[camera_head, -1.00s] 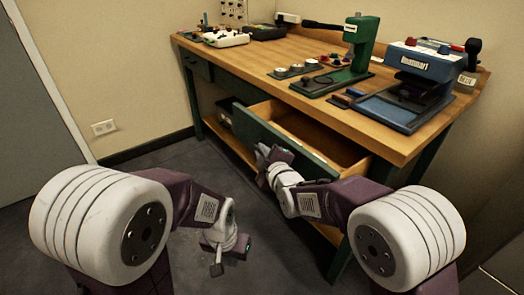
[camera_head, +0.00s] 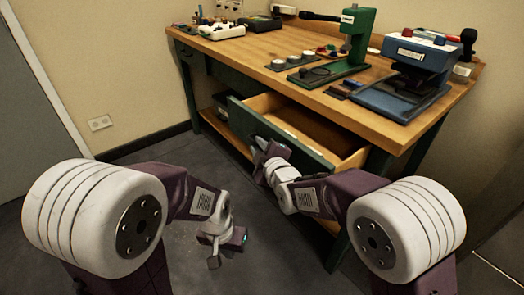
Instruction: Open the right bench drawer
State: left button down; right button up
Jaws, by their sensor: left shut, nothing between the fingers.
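The right bench drawer (camera_head: 296,129) stands well open, with its pale wooden inside showing and its dark green front (camera_head: 245,117) pulled out from the bench. My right gripper (camera_head: 260,146) is at the middle of that front, against or very close to its outer face. Its fingertips and any handle there are too dark and small to make out, so I cannot tell whether it is shut on something. My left gripper (camera_head: 230,241) is shut and empty, low over the floor, left of and below the drawer and apart from it.
The wooden bench top (camera_head: 245,55) carries a green press (camera_head: 355,45), a blue heat press (camera_head: 413,75), small tins and trays. A lower shelf (camera_head: 222,118) lies under the drawer. The dark floor at left is clear. A wall outlet (camera_head: 100,122) is behind.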

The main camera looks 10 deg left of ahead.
jog(key=p+v, duration=0.1)
jog(key=v, duration=0.7)
jog(key=shift+p, duration=0.35)
